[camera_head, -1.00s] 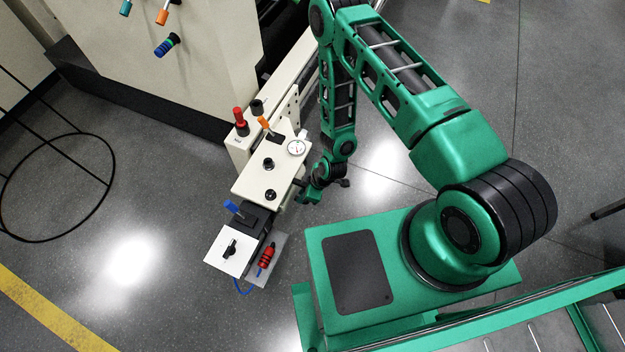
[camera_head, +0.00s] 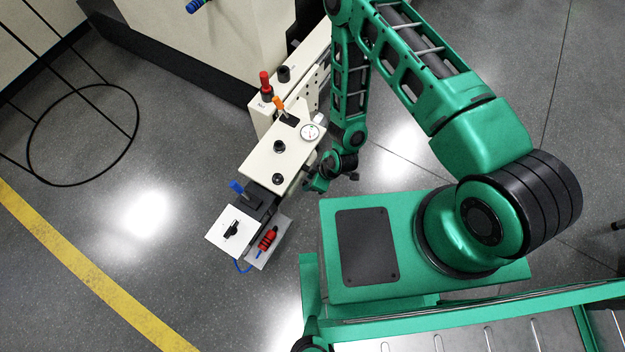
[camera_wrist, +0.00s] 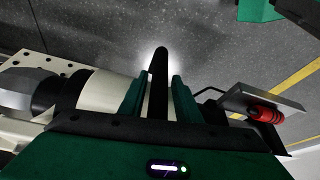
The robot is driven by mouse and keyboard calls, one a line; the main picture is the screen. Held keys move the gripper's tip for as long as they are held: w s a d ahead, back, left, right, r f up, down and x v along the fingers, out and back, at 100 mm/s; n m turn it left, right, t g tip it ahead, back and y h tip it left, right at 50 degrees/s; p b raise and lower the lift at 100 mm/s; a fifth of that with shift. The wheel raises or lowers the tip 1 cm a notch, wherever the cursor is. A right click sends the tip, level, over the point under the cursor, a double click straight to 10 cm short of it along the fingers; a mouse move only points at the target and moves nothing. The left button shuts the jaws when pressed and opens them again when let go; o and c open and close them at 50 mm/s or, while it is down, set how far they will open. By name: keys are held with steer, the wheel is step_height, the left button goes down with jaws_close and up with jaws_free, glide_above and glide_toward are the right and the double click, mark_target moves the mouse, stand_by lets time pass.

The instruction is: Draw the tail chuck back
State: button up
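The beige tail unit (camera_head: 281,157) stands left of my arm in the head view, with black knobs, a round dial and an orange-tipped lever on top. In the wrist view a pale cylinder with a black ring, seemingly the tail chuck (camera_wrist: 98,91), lies to the left beside a grey rounded part. My gripper (camera_wrist: 160,92) has its two green fingers on either side of a black bar (camera_wrist: 160,66), with what looks like a narrow gap on each side. In the head view my gripper (camera_head: 318,184) is at the right side of the unit, its fingertips partly hidden.
A white box with a black switch (camera_head: 231,229) and a grey tray (camera_head: 284,243) with a red coiled piece (camera_head: 267,239) sit at the unit's near end. The red piece also shows in the wrist view (camera_wrist: 266,113). A large machine (camera_head: 215,40) stands behind.

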steer(key=shift+d+f, duration=0.1)
steer(key=shift+d+r, duration=0.15)
steer(key=shift+r, duration=0.15)
steer(key=v, duration=1)
stand_by(0.4)
